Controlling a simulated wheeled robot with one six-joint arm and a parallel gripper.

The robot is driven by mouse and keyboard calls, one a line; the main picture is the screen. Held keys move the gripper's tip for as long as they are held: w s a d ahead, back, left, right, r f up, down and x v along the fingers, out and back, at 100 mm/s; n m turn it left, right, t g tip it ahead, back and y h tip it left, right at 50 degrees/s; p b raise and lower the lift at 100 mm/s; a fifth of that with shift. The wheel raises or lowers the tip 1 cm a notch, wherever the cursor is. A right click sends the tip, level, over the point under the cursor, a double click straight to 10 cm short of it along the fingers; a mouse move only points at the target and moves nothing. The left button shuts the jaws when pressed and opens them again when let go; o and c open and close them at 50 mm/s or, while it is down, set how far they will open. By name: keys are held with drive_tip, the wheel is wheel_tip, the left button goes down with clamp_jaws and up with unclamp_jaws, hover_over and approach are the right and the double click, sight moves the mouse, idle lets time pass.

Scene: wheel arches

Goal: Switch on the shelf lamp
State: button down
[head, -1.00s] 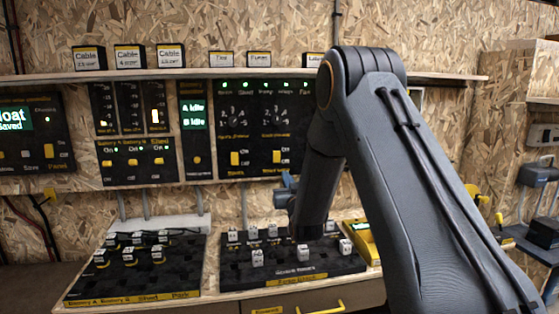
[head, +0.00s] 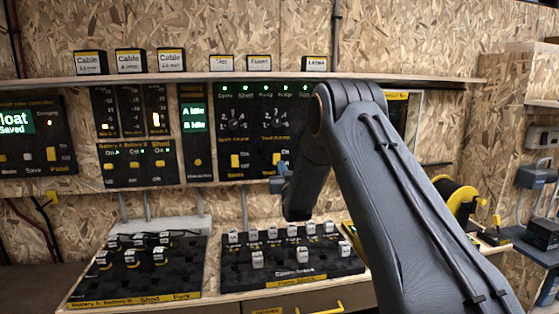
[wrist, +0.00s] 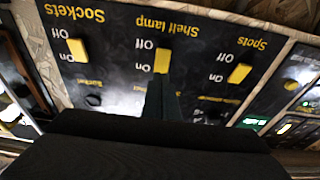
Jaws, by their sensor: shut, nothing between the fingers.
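The shelf lamp switch is a yellow rocker (wrist: 163,60) on a black panel, labelled "Shelf lamp" with Off and On marks. The wrist view shows it upside down. In the head view the same switch (head: 277,158) is the middle one, just above my gripper (head: 279,182). My gripper (wrist: 160,85) is shut and empty, its tip right at the On end of the rocker. I cannot tell whether it touches. The tip overlaps the rocker's edge, and I cannot tell which way the rocker is tipped.
The Spots switch (wrist: 240,73) and Sockets switch (wrist: 77,48) flank it. Dark round sockets or knobs (wrist: 93,100) sit nearby on the panel. A wooden shelf (head: 230,76) with labelled boxes runs above. A board with small white-topped blocks (head: 290,270) lies below.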

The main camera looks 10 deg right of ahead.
sight(278, 157)
drive_tip(key=shift+w+r+p, duration=0.25)
drive_tip(key=shift+w, duration=1)
drive_tip(key=shift+w+r+p, duration=0.2)
drive_tip(key=shift+w+p, duration=0.05)
drive_tip(key=shift+w, duration=0.95)
drive_tip(key=shift+d, duration=0.1)
